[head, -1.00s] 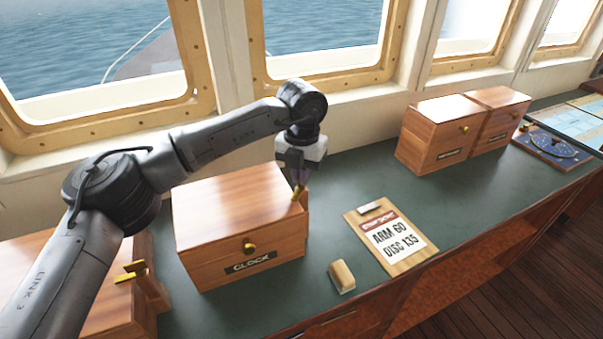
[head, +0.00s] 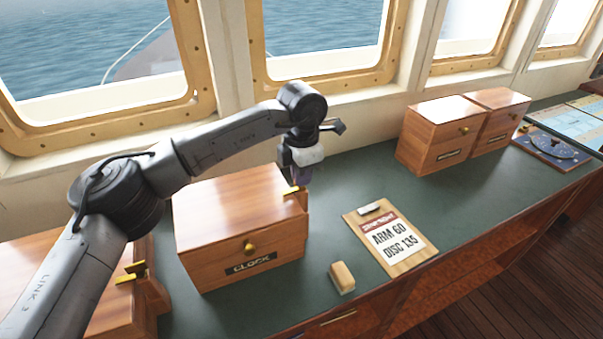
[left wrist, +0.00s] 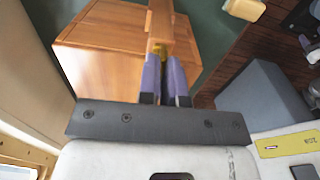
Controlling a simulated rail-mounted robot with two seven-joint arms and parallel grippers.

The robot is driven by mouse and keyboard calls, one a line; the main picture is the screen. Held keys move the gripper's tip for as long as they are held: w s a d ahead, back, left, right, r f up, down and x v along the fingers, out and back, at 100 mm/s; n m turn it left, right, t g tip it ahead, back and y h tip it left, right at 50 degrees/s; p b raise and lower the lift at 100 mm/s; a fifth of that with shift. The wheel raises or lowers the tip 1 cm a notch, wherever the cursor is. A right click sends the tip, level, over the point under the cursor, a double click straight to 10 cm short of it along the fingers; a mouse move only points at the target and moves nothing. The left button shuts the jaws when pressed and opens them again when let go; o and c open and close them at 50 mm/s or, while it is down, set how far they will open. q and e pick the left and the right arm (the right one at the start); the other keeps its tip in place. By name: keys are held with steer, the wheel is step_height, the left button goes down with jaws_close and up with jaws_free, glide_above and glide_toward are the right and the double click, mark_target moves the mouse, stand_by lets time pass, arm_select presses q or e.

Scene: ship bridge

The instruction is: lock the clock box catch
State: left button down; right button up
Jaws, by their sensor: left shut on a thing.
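The clock box (head: 225,225) is a wooden box with a brass knob and a "CLOCK" label on its front, and its lid is down. Its brass catch (head: 291,190) shows at the right edge of the lid, by a wooden bracket on the side. My left gripper (head: 301,186) points down there, with its purple fingers shut on the catch. In the left wrist view the brass catch (left wrist: 159,50) shows between the fingertips, beside the box (left wrist: 105,45); the fingers hide part of it. My right gripper is not in view.
Another wooden box (head: 60,265) with a brass catch (head: 131,272) stands at the left. A clipboard (head: 390,240) reading "ARM 60 DISC 135" and a small tan block (head: 342,277) lie to the right. Two more boxes (head: 438,135) stand farther right. The green counter (head: 350,175) between is clear.

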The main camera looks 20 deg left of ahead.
arm_select(q)
steer(key=shift+m, duration=0.3)
stand_by(0.4)
steer(key=c, duration=1.3)
jaws_free()
step_height(320, 180, up, 14)
steer(key=b, duration=0.1)
steer(key=shift+b, duration=0.4)
steer(key=shift+f, duration=0.1)
